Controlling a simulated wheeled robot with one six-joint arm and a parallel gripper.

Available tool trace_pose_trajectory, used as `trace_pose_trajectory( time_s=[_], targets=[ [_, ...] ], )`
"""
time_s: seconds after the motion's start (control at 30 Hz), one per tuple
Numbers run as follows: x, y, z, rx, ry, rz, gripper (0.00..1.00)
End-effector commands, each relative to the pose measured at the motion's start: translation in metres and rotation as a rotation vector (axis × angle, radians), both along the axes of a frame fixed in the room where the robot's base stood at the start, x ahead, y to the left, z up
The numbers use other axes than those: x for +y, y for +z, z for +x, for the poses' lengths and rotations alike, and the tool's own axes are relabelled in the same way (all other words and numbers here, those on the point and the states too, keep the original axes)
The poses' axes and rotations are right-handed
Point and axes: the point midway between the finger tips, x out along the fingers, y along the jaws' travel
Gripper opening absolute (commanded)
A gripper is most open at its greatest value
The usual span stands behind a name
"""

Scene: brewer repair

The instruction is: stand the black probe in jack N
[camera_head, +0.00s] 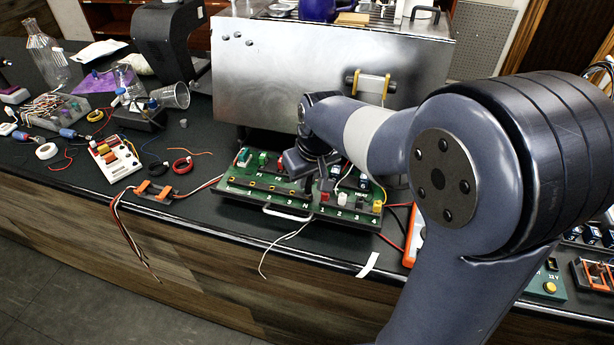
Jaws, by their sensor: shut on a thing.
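The green circuit board (262,196) lies on the dark bench in front of a large metal box. White labels run along its front edge, with an N (305,204) near the middle. My gripper (307,177) is over the middle of the board, pointing down, close above the N label. It is shut on a small dark upright piece, the black probe (309,186). The probe's lower end is near the row of jacks. I cannot tell whether its tip is in jack N, as the jack is hidden or too small.
Colored switches, red, white, black and yellow (378,206), stand close right of my gripper. The metal box (265,75) rises behind. A white handle (287,214) and loose wires are at the board's front. A multimeter (115,158) and an orange-clipped block (155,191) lie left.

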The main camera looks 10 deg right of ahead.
Motion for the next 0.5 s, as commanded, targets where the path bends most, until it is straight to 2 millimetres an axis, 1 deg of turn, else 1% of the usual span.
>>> trace_pose_trajectory(
  time_s=[0.5],
  targets=[
    [0.0, -0.0044, 0.0, 0.0, 0.0, 0.0, 0.0]
  ],
)
